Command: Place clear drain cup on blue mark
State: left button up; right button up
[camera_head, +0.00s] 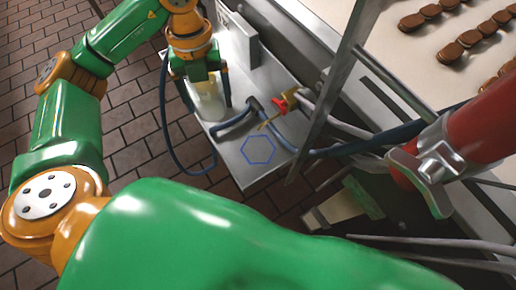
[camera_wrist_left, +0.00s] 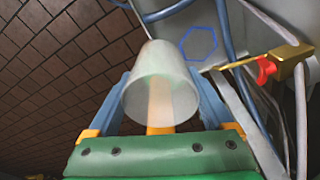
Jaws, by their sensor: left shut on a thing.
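The clear drain cup (camera_head: 207,108) is a translucent, whitish cup held between the fingers of my left gripper (camera_head: 207,98). The blue mark (camera_head: 258,150) is a hexagon outline on the metal shelf (camera_head: 236,176). In the head view the cup is up and to the left of the mark. The mark also shows in the left wrist view (camera_wrist_left: 198,26), empty, beyond the cup and to its right. My right gripper is not in view.
A brass valve with a red handle (camera_head: 284,103) and blue hoses (camera_head: 233,122) lie close to the mark. A slanted metal post (camera_head: 335,85) stands to the right. A conveyor with brown cookies (camera_head: 470,38) is at upper right. Brick floor lies left of the shelf.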

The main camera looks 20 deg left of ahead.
pick_arm(q)
jog(key=a+n, duration=0.1)
jog(key=n, duration=0.2)
jog(key=a+f+n, duration=0.1)
jog(key=n, duration=0.3)
jog(key=a+f+n+t, duration=0.1)
jog(key=n, duration=0.2)
jog(key=shift+s+h, duration=0.15)
jog(key=shift+h, duration=0.25)
jog(key=shift+d+f+n, duration=0.2)
jog(key=shift+n, duration=0.3)
jog(key=d+f+p, duration=0.1)
jog(key=d+f, duration=0.2)
jog(key=d, duration=0.5)
send_over(262, 151)
jog(key=a, duration=0.1)
notch_tip(262, 151, down, 6)
jog(key=shift+f, duration=0.2)
notch_tip(262, 151, down, 3)
jog(key=shift+d+r, duration=0.1)
jog(key=shift+d, duration=0.05)
jog(key=shift+f, duration=0.3)
jog(key=shift+f, duration=0.1)
jog(key=o, duration=1.1)
jog(key=shift+o, duration=0.2)
